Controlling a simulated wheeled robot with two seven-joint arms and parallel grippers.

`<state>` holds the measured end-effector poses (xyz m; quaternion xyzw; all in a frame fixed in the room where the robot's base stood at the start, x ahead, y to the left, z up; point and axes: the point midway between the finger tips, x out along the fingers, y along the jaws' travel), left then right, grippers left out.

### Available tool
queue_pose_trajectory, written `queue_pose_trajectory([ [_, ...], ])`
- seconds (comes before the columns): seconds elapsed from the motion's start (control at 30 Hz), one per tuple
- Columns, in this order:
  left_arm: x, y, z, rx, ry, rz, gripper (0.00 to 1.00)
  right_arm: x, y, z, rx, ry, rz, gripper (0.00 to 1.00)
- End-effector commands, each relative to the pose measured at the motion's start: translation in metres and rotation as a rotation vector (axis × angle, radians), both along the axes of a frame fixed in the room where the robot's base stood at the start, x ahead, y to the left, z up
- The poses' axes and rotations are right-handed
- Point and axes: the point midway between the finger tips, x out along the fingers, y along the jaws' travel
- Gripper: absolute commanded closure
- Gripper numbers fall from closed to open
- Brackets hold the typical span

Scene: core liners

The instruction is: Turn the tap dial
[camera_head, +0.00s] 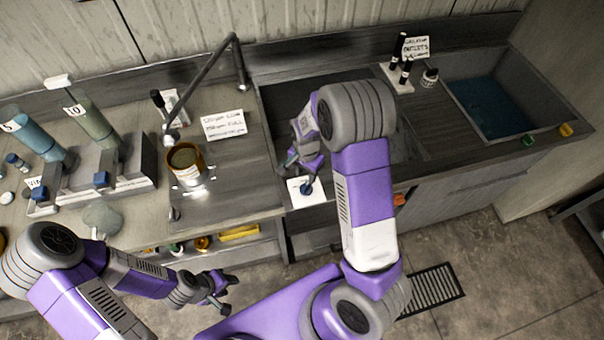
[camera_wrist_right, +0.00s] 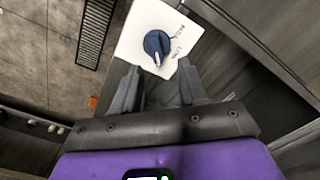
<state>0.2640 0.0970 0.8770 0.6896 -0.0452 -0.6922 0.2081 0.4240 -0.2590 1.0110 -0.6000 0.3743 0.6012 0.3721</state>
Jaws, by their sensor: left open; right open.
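The tap dial (camera_head: 306,188) is a round blue knob on a white plate at the front edge of the bench. In the right wrist view the dial (camera_wrist_right: 157,46) has a pale pointer toward the lower side and handwriting beside it. My right gripper (camera_head: 303,170) is just above the dial, partly covering its plate. In the wrist view its open fingers (camera_wrist_right: 158,72) are apart and empty, with the dial just beyond the tips; contact is not visible. My left gripper (camera_head: 221,291) is open and empty, low in front of the bench.
A bent metal pipe (camera_head: 205,80) arches above an orange-rimmed cup (camera_head: 186,160) on the bench. A handwritten sign (camera_head: 223,124) stands nearby. Cylinders in a grey rack (camera_head: 130,178) are at left. A blue-filled basin (camera_head: 490,105) is at right, bottles (camera_head: 405,70) at the back.

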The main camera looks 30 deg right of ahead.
Motion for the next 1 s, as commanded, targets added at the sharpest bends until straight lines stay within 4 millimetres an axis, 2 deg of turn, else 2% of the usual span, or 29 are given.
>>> queue_pose_trajectory([
  [0.1, 0.000, 0.000, -0.002, 0.000, 0.001, 0.001, 0.57, -0.002, 0.000, -0.022, 0.000, 0.004, 0.000, 0.57],
  [0.33, 0.000, 0.000, -0.002, 0.000, 0.000, 0.001, 0.57, -0.001, 0.000, -0.053, 0.000, 0.004, 0.001, 0.57],
  [0.5, 0.000, 0.000, -0.002, 0.000, 0.000, 0.000, 0.57, -0.001, 0.001, -0.061, 0.002, 0.001, 0.003, 0.57],
  [0.73, 0.000, 0.000, -0.002, 0.000, 0.000, 0.000, 0.57, -0.001, 0.001, -0.061, 0.001, 0.000, 0.003, 0.57],
  [1.0, 0.000, 0.000, -0.002, 0.000, 0.000, 0.000, 0.57, -0.001, 0.001, -0.061, 0.001, 0.000, 0.003, 0.99],
])
